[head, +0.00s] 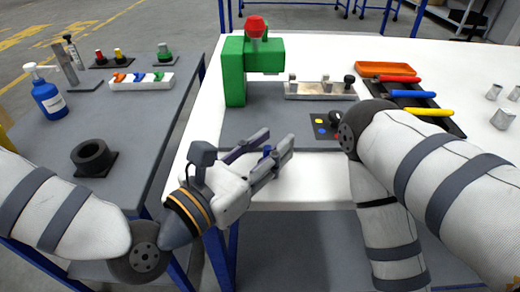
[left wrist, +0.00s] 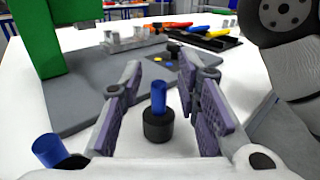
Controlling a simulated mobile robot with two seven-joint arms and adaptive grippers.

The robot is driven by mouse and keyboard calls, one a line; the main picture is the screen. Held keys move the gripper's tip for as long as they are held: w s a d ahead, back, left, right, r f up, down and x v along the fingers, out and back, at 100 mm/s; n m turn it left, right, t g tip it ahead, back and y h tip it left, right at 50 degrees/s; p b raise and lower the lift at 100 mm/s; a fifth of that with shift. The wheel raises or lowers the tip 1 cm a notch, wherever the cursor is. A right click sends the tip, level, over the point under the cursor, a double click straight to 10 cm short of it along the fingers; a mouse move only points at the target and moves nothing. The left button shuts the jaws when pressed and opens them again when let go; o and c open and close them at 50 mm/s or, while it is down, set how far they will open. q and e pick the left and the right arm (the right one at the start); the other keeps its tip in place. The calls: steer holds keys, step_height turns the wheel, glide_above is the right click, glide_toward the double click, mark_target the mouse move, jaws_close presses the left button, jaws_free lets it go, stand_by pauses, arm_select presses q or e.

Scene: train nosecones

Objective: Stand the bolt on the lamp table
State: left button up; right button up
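A small bolt-like piece with a blue shaft and a thick black base shows in the left wrist view (left wrist: 158,112), upright on the white table (left wrist: 190,140). In the head view only its blue part (head: 267,151) shows between the fingers. My left gripper (head: 270,148) is open near the table's front edge. Its fingers, also in the left wrist view (left wrist: 160,115), are on either side of the piece, with gaps on both sides. My right gripper is not visible; only its arm shows. I cannot tell for sure which table is the lamp table.
A green press-like frame (head: 234,75) with a red top (head: 256,26) stands on a grey mat (head: 260,118). An orange tray (head: 386,69) and a dark tray of colored-handled tools (head: 445,125) lie behind my right arm. A grey side table (head: 140,115) holds a blue bottle (head: 50,98) and black ring (head: 93,156).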

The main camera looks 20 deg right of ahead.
arm_select(q)
steer(key=p+v, duration=0.1)
steer(key=v, duration=1.1)
steer(key=s+a+f+m+g+y, duration=0.4)
steer(key=s+f+m, duration=0.3)
steer(key=f, duration=0.5)
steer(key=s+a+f+m+g+y, duration=0.4)
steer(key=s+f+m, duration=0.25)
steer(key=f, duration=0.55)
steer(key=s+a+f+m+g+y, duration=0.2)
steer(key=s+a+f+m+y, duration=0.1)
steer(key=s+a+m, duration=0.2)
steer(key=s+a+f+m+g+y, duration=0.2)
steer(key=s+a+m, duration=0.4)
steer(key=a, duration=0.4)
steer(key=shift+s+a+f+y, duration=0.25)
steer(key=shift+s+f+y, duration=0.35)
steer(key=shift+y, duration=0.4)
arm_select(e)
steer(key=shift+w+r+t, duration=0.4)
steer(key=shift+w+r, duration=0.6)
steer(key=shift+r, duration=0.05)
